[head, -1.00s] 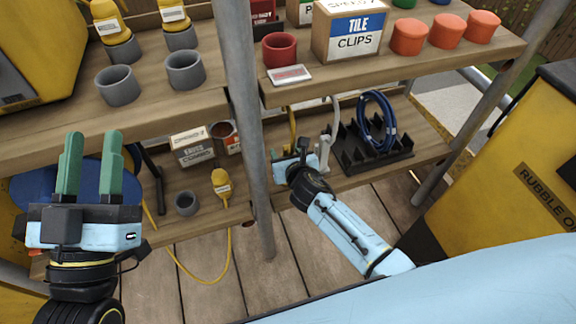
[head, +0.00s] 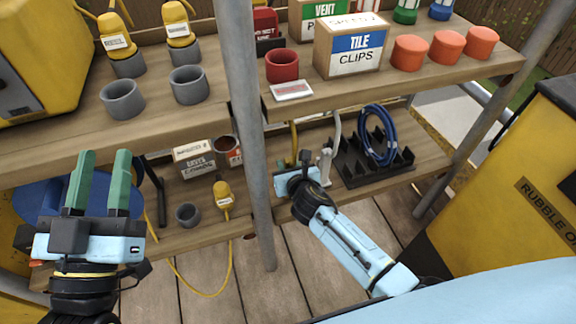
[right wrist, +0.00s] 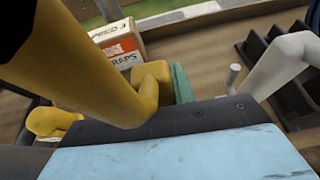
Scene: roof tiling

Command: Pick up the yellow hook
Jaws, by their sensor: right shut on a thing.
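The yellow hook (right wrist: 85,65) fills the left of the right wrist view, its bent part beside a green finger. In the head view only a thin yellow upright (head: 294,142) of it shows above my right gripper (head: 304,160). That gripper is at the lower shelf, shut on the yellow hook; its fingers are mostly hidden in the head view. A white hook (head: 335,140) stands just to its right, and also shows in the right wrist view (right wrist: 285,65). My left gripper (head: 102,155) is open and empty, its green fingers pointing up at the left.
A black rack (head: 372,165) with a blue coil (head: 378,135) stands right of the white hook. The upper shelf (head: 420,85) overhangs this spot. A grey pole (head: 247,130) rises left of my right gripper. A yellow rubble bin (head: 510,200) is at the right.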

